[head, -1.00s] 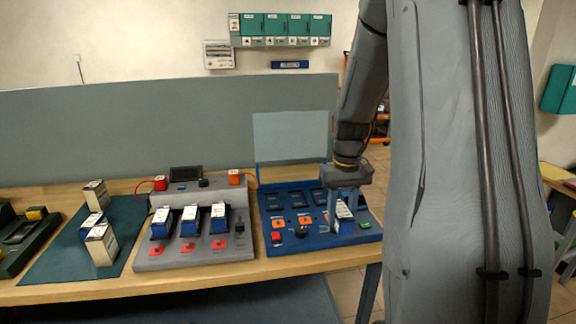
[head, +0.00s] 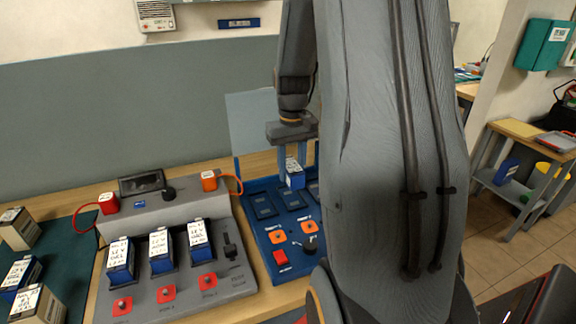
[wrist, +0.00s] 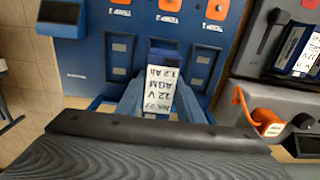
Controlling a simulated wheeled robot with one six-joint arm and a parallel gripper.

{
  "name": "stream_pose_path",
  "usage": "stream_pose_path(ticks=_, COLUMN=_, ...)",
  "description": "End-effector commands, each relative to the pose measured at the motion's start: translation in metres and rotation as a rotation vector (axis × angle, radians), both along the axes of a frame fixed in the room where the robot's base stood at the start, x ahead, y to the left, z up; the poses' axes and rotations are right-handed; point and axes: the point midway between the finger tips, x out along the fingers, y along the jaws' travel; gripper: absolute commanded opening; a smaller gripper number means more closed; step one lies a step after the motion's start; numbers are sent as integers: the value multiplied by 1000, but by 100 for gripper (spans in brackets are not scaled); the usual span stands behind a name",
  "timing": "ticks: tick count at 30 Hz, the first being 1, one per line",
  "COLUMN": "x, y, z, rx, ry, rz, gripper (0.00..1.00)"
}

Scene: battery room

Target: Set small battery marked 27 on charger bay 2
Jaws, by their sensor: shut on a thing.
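The small battery (wrist: 163,82), blue with a white label that reads 27, AGM, 12 V and 1.2 Ah, is held in my gripper (wrist: 163,100). In the head view the battery (head: 294,177) hangs under my gripper (head: 295,152), at the back of the blue charger (head: 258,226). In the wrist view it covers the middle of the charger, between one bay (wrist: 118,58) and another bay (wrist: 201,68). I cannot tell whether its base touches the charger. My arm hides the charger's right part in the head view.
A grey unit (head: 222,275) left of the charger holds three blue batteries (head: 160,250), with red and orange terminals. More batteries (head: 38,305) stand on a dark green mat (head: 72,230) at far left. A raised panel (head: 252,120) stands behind the charger.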

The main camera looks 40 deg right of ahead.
Motion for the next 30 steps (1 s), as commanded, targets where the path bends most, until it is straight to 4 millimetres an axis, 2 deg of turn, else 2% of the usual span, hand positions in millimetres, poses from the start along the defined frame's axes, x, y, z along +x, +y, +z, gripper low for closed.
stream_pose_path(ticks=18, x=0, y=-1, z=-51, rx=0, ry=-1, rz=-2, gripper=0)
stream_pose_path(ticks=30, x=0, y=-1, z=-54, rx=0, ry=-2, rz=-2, gripper=0)
